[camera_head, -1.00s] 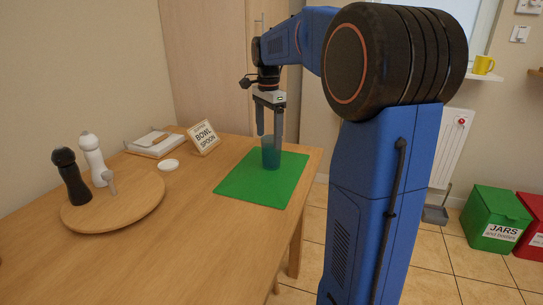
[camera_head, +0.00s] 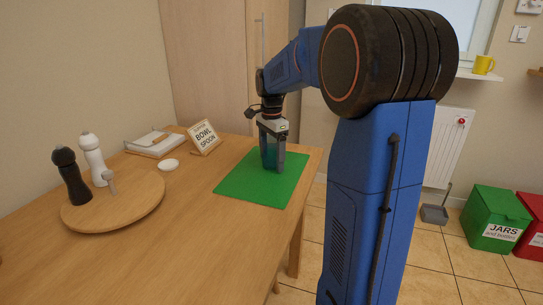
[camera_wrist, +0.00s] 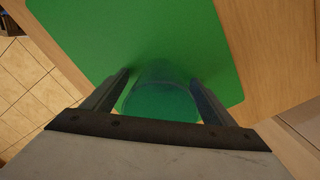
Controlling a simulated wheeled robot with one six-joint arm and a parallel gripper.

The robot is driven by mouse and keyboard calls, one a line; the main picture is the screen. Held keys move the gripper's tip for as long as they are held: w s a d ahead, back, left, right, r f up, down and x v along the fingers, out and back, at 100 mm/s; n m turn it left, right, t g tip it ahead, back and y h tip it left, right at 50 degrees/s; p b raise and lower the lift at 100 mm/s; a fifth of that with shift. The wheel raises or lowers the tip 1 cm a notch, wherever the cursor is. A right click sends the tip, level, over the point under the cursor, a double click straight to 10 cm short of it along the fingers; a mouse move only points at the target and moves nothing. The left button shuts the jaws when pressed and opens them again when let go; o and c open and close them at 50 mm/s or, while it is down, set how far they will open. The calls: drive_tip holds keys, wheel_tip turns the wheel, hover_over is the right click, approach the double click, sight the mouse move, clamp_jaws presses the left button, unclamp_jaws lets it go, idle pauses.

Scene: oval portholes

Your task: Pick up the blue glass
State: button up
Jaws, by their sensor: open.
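The blue glass (camera_head: 270,153) stands upright on the green mat (camera_head: 240,186) near the table's right side. In the wrist view the glass (camera_wrist: 162,98) looks see-through and greenish against the mat. My gripper (camera_head: 272,168) points straight down over it, with its fingers low on either side of the glass. In the wrist view my gripper (camera_wrist: 160,92) is open, with one finger left and one right of the glass. Whether either finger touches the glass I cannot tell. The glass is partly hidden by the fingers in the head view.
On the table (camera_head: 190,240) are a round wooden board (camera_head: 125,208) with a black mill (camera_head: 72,178) and a white mill (camera_head: 93,158), a small white dish (camera_head: 168,165), a sign (camera_head: 204,137) and a white tray (camera_head: 150,150). The table's front middle is clear.

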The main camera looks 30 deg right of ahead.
drive_tip(key=c, duration=1.3)
drive_tip(key=shift+r, duration=0.1)
